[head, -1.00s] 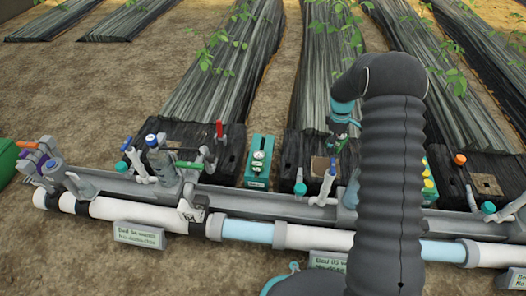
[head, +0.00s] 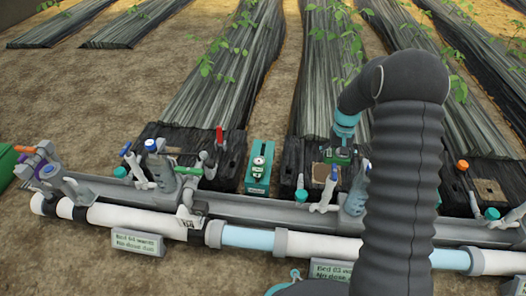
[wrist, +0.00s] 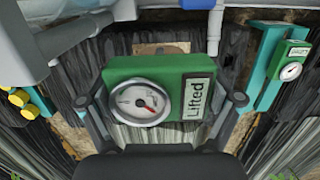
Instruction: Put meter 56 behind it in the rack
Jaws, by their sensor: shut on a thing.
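My gripper (wrist: 160,105) is shut on a green meter (wrist: 180,67) with a round white dial and a plate reading "Lifted". One finger stands at each side of the meter in the wrist view. In the head view the held meter (head: 338,157) shows small, below my teal wrist, near the brown square on the black bed end. A teal rack (head: 259,183) stands to its left, with a smaller green meter (head: 258,163) on it. The wrist view shows this rack (wrist: 262,70) and its dial meter (wrist: 293,62) at the right. I cannot read a number 56.
A grey trough and white-blue pipe (head: 255,236) run across the front. Valves with blue handles (head: 328,188) and a red-handled valve (head: 219,138) rise close by. Yellow round parts (wrist: 22,100) on a teal holder show at the wrist view's left. Bare soil lies between the beds.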

